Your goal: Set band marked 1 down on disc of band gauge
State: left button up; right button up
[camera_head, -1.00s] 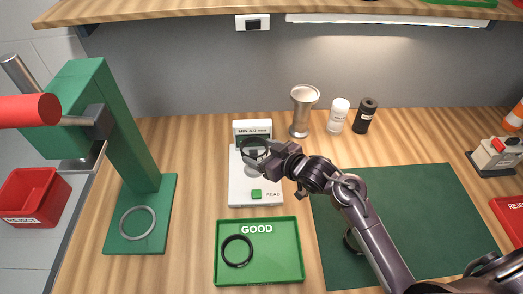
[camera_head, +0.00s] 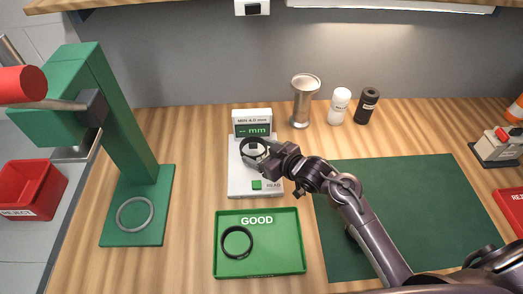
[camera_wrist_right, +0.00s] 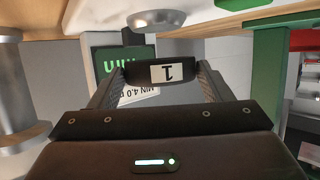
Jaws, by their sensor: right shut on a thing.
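The black band marked 1 (camera_head: 252,149) is in my right gripper (camera_head: 262,152), over the disc area of the band gauge. In the right wrist view the band (camera_wrist_right: 161,73) shows its white label "1" between the two fingers. The band gauge (camera_head: 238,184) is a white unit with a small display (camera_head: 252,130) reading "-- mm" and a green READ button (camera_head: 257,185). My left gripper is not in view.
A green GOOD tray (camera_head: 283,262) holding another black band (camera_head: 237,242) lies in front of the gauge. A green press (camera_head: 122,140) with a grey ring (camera_head: 135,214) stands left. A metal cup (camera_head: 303,100) and two small bottles stand behind right. A green mat (camera_head: 410,210) lies right.

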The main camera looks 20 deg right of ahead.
jog(key=shift+p, duration=0.3)
dwell(0.5)
jog(key=shift+f+b, duration=1.25)
jog(key=shift+f, duration=0.75)
jog(key=o, duration=1)
jog(key=shift+o, duration=0.2)
jog(key=shift+b+v, duration=0.6)
jog(key=shift+v, duration=3.3)
